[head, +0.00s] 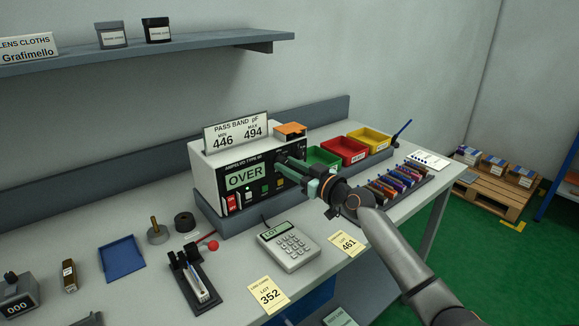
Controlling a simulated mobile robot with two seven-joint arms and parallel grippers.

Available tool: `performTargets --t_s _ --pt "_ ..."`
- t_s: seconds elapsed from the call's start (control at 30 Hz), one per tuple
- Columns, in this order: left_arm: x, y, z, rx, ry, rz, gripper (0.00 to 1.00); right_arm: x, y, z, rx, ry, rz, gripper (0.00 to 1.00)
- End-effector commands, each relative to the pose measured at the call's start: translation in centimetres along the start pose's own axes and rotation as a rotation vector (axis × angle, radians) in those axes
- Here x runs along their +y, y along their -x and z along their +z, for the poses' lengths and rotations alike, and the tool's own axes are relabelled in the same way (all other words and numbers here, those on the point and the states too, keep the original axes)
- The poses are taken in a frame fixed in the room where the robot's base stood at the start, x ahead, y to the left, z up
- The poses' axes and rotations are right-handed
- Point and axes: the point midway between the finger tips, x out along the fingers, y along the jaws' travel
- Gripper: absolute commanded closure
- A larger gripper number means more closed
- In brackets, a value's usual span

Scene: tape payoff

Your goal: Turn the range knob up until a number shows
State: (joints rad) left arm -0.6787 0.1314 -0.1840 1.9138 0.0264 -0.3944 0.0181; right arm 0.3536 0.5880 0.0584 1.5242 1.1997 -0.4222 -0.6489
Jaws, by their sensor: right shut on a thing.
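The meter (211,190) is a white box with a black front, standing on a grey riser on the bench. Its green display (246,177) reads OVER. My right gripper (286,167) reaches in from the right and is shut at the right part of the meter's front, on the range knob (280,156). The fingers hide most of the knob, so its pointer position cannot be read. My left gripper is out of view.
A sign (236,131) on the meter reads PASS BAND pF, 446 and 494. A keypad device (289,244), cards, a stapler-like tool (194,277) and a blue tray (122,258) lie in front. Green, red and yellow bins (344,150) stand right, behind my arm.

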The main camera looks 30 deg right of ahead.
Motion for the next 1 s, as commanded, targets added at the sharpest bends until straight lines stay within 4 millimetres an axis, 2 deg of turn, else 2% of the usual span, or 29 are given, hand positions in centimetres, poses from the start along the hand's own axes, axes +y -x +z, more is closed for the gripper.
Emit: performTargets --t_s 0.47,0.67,1.0 --pt "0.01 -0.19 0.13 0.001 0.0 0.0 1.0 -0.04 0.0 0.12 0.004 -0.05 -0.001 1.0" --pt "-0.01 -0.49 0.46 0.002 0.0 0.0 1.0 -0.07 0.0 0.23 0.014 -0.169 -0.001 1.0" --pt "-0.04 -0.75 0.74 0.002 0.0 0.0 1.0 -0.07 0.0 0.23 0.042 -0.48 0.001 1.0"
